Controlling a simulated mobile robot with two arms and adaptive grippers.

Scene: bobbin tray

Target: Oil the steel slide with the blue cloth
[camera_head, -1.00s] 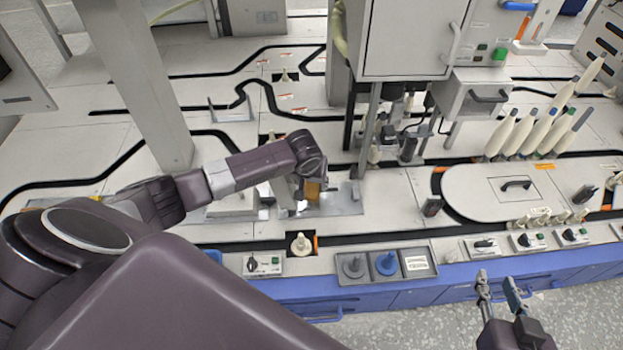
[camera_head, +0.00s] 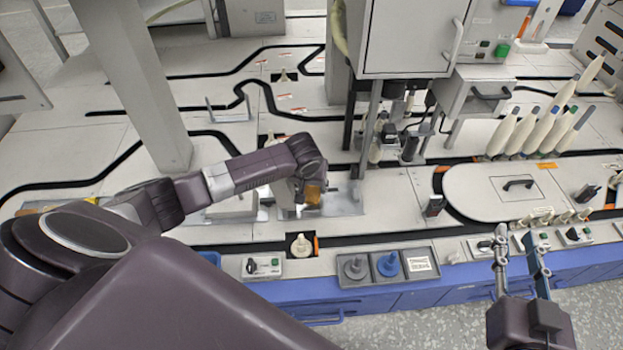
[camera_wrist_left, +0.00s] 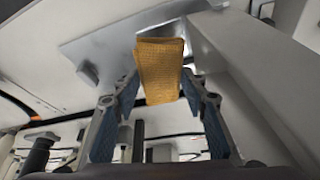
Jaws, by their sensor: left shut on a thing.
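My left gripper (camera_head: 303,192) is shut on an orange-yellow cloth (camera_wrist_left: 160,72); the cloth it holds is not blue. The folded cloth stands out between the fingertips and also shows in the head view (camera_head: 313,194). It is over or against a shiny steel plate (camera_head: 346,202), which looks like the steel slide; I cannot tell whether they touch. The gripper and forearm hide part of the plate. My right gripper (camera_head: 516,236) is open and empty above the front edge of the machine. I see no clear blue cloth; a small blue object (camera_head: 210,258) is partly hidden by my arm.
A grey tray (camera_head: 340,282) with a grey peg, a blue peg (camera_head: 388,264) and a labelled card is at the front edge. A cream bobbin (camera_head: 301,246) stands left of it. A grey cabinet (camera_head: 412,40) overhangs behind. Several tall bobbins (camera_head: 530,132) stand at right.

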